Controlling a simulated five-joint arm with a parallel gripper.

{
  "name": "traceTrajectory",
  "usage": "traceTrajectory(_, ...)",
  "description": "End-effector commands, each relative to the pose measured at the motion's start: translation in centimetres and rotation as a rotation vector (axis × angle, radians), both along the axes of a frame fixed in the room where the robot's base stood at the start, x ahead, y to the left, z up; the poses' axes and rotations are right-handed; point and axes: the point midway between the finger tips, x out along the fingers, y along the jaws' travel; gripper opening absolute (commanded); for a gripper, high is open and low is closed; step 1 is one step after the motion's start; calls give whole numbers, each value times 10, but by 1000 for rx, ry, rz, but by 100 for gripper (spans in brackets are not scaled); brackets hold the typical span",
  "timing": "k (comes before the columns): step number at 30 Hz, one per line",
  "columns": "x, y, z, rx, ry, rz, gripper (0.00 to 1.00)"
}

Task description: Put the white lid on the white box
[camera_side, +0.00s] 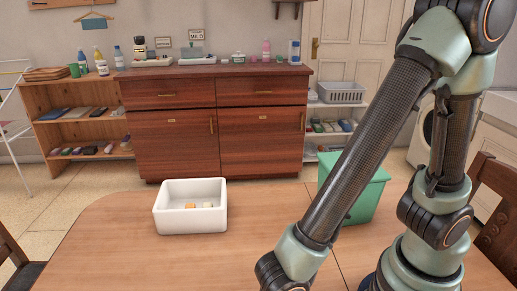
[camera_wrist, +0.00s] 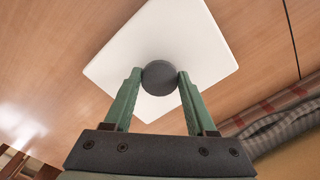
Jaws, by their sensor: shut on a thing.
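The white box (camera_side: 190,221) stands open on the wooden table, left of the arm in the side view. A few small orange and pale pieces lie on its floor. The white lid (camera_wrist: 160,30) shows in the wrist view as a flat square with a dark round knob (camera_wrist: 160,77). My gripper (camera_wrist: 160,79) has its two green fingers shut on the knob, one on each side. I cannot tell from this view whether the lid is lifted off the table. In the side view the gripper and lid are out of frame, below the bottom edge.
A green box (camera_side: 362,190) stands on the table behind my arm. The wooden table (camera_side: 110,245) is bare around the white box. A striped cloth (camera_wrist: 280,115) lies at the right in the wrist view. Chairs flank the table, and a dresser (camera_side: 215,120) stands behind it.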

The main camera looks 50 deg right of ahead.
Motion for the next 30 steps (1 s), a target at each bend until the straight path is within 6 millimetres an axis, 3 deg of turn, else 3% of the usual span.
traceTrajectory(4, 0, 0, -3, -2, 1, 0, 0)
traceTrajectory(5, 0, 0, -3, -2, 1, 0, 60)
traceTrajectory(7, 0, 0, -3, -1, 0, 0, 86)
traceTrajectory(20, 0, 1, 2, 3, -1, 0, 86)
traceTrajectory(30, 1, 2, 48, 8, -4, 0, 86)
